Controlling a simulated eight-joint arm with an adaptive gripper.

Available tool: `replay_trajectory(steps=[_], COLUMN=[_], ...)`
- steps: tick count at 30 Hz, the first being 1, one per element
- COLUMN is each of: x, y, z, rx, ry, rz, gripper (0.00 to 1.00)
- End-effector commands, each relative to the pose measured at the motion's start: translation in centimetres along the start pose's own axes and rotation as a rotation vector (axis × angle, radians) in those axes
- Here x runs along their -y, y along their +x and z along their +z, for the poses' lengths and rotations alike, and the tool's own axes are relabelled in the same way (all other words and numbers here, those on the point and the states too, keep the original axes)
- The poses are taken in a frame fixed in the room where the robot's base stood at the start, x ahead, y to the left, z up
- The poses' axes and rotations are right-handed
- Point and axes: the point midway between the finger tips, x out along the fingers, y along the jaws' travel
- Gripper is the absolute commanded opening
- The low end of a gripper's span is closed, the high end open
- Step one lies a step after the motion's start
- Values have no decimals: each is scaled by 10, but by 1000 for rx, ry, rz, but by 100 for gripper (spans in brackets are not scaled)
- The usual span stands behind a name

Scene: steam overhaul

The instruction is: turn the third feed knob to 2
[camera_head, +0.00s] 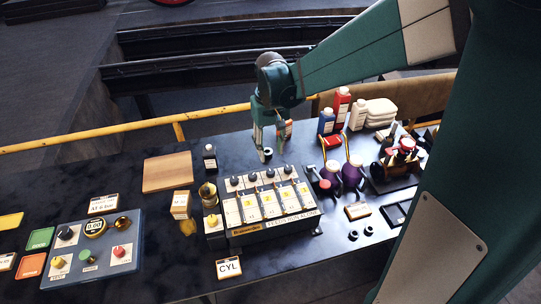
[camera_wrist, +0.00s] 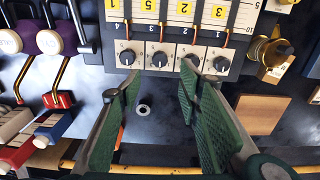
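The lubricator (camera_head: 262,206) is a box with several numbered feed columns and a row of dark round knobs along its back edge. The third feed knob (camera_head: 270,173) is third from the left in the head view. In the wrist view it appears as the second knob from the left (camera_wrist: 159,59), on a pale plate. Its pointer setting is too small to read. My gripper (camera_head: 268,146) is behind the knob row, pointing down. In the wrist view its green fingers (camera_wrist: 150,84) are wide apart and empty, with the third knob beyond the gap between them, apart from both tips.
A small ring (camera_wrist: 143,110) lies on the dark table behind the lubricator. A brass fitting (camera_head: 208,194) and a dark bottle (camera_head: 210,157) stand at its left. Purple-bodied oil cans (camera_head: 352,172) stand at its right. A yellow rail (camera_head: 90,139) runs along the back.

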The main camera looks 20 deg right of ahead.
Motion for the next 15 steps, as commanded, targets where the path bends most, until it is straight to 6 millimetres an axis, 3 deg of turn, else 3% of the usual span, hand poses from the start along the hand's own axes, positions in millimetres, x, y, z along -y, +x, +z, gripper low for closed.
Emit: replay_trajectory(steps=[15], x=[0], y=[-11], z=[0], rx=[0], ry=[0], rz=[0], gripper=[35])
